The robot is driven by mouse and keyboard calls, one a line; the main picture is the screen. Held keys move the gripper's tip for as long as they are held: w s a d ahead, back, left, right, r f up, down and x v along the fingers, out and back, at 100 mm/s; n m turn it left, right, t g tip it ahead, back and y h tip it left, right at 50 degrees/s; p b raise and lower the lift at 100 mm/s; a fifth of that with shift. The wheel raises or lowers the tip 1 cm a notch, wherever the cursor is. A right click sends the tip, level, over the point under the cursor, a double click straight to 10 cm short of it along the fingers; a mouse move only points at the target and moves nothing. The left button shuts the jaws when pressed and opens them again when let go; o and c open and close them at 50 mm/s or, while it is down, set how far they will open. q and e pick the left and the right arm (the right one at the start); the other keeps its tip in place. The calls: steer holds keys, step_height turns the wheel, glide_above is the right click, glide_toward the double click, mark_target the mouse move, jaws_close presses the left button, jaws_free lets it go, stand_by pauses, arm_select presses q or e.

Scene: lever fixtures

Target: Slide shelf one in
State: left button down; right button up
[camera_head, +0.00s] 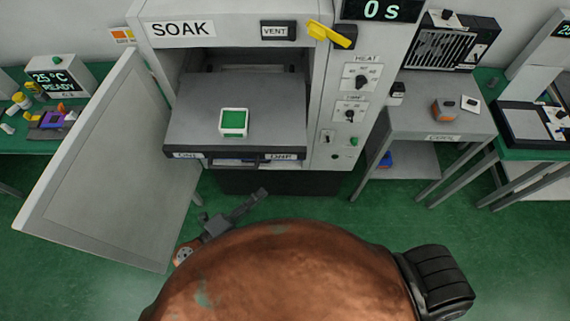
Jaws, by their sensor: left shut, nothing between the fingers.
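Shelf one (185,138) is a grey flat shelf. It sticks out of the open SOAK oven (195,12) toward me, with a dark front edge and a label (188,155) at its left that seems to read ONE. My left gripper (262,192) is shut and empty. It shows below and in front of the shelf's front edge in the picture, apart from it as far as I can tell. My right gripper is not in view.
The oven door (95,175) stands wide open at the left. A control panel (355,110) with knobs and a yellow lever (331,34) are on the oven's right. A grey side table (440,120) stands further right. Green floor (330,210) is free in front.

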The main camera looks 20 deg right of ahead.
arm_select(q)
steer(key=r, duration=0.1)
steer(key=p, duration=0.3)
glide_toward(295, 156)
steer(key=d, duration=0.4)
steer(key=shift+w+d+f+m+h+b, duration=0.15)
steer(key=shift+w+d+m, duration=0.1)
steer(key=shift+w, duration=0.5)
steer(key=shift+w+d+f+m+h+b, duration=0.15)
steer(key=shift+w+d, duration=0.1)
steer(key=shift+w, duration=0.55)
